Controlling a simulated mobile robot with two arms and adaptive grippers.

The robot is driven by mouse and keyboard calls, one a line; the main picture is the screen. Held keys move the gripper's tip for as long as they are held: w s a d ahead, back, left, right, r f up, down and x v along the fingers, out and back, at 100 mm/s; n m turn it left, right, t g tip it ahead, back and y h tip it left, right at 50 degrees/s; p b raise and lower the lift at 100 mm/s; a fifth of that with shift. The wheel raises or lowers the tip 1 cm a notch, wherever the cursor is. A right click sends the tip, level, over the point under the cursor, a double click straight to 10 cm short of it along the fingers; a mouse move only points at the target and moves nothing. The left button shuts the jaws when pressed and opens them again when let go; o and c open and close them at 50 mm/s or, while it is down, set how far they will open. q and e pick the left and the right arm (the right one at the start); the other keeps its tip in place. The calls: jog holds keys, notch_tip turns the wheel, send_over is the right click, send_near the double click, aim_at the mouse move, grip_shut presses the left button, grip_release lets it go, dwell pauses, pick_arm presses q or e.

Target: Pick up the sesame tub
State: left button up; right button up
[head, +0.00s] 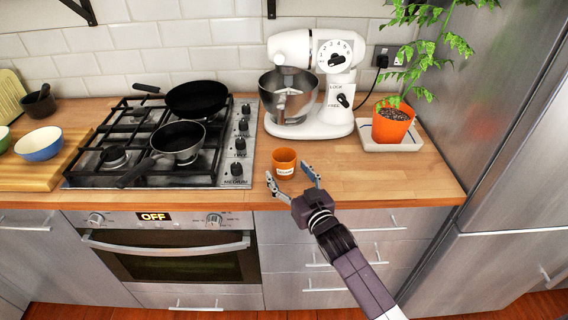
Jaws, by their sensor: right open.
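The sesame tub is a small orange tub (284,161) with a pale label on its front. It stands upright on the wooden counter, right of the stove and in front of the mixer. My right gripper (292,178) reaches in from the lower right. Its two fingers are spread, one at the tub's lower left and one at its right. The gap between them faces the tub. Whether either finger touches the tub I cannot tell. My left gripper is not in view.
A white stand mixer (312,125) with a steel bowl stands behind the tub. A potted plant (391,123) sits on a white tray to the right. A gas stove (170,172) with two pans is at left. The wooden counter (385,178) is clear right of the tub.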

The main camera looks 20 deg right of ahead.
aim_at(288, 172)
jog(key=shift+w, duration=1.2)
jog(key=shift+w+a, duration=0.15)
jog(key=shift+w, duration=0.3)
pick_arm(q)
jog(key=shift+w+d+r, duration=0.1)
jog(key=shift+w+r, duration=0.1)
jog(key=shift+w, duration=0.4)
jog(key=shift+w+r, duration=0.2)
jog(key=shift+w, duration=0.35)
pick_arm(e)
jog(key=shift+c, duration=0.3)
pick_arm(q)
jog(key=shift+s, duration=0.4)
pick_arm(e)
jog(key=c, duration=1.3)
